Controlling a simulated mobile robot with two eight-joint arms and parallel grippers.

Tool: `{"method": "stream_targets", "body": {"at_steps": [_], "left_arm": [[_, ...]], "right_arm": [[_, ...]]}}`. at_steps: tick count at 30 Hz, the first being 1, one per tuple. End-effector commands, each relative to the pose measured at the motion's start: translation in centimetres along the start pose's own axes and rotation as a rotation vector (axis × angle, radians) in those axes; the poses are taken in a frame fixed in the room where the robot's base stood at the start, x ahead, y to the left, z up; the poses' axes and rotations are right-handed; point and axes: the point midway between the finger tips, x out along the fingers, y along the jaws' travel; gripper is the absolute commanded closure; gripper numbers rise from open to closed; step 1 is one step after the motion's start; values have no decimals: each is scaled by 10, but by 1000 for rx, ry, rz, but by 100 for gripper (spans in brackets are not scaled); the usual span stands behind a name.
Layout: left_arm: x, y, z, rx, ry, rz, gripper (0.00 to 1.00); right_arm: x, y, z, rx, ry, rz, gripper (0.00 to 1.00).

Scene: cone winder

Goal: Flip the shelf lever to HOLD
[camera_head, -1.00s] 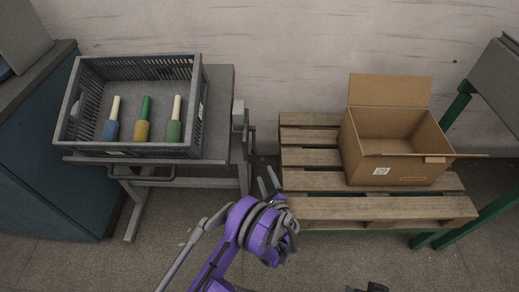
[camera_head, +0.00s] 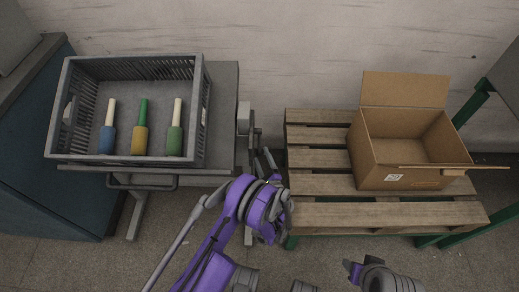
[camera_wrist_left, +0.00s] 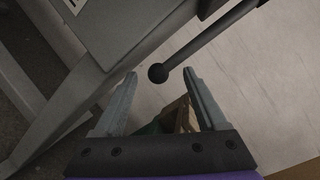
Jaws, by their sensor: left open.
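The shelf lever shows in the left wrist view as a dark rod ending in a round black ball knob (camera_wrist_left: 158,73). In the head view the lever (camera_head: 252,140) is a small dark shape at the right side of the grey shelf stand (camera_head: 224,110). My left gripper (camera_head: 266,158) is open close to the lever. In the left wrist view its two fingertips (camera_wrist_left: 160,77) stand on either side of the knob, with gaps; whether they touch it in depth I cannot tell. Any HOLD marking is not readable.
A grey crate (camera_head: 205,125) with several coloured bottle-like items stands on the shelf. A wooden pallet (camera_head: 335,215) on the right carries an open cardboard box (camera_head: 400,178). A dark blue cabinet (camera_head: 45,160) stands at the left. The pallet's left edge is near my left gripper.

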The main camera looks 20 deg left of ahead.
Motion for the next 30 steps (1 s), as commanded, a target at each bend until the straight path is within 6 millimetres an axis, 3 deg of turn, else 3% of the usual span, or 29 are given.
{"method": "stream_targets", "body": {"at_steps": [11,23,30], "left_arm": [[0,1,0,0,1,-1,26],[0,1,1,-1,0,0,98],[0,1,1,-1,-1,1,100]], "right_arm": [[-1,0,0,0,0,0,49],[-1,0,0,0,0,0,49],[-1,0,0,0,0,0,49]]}}
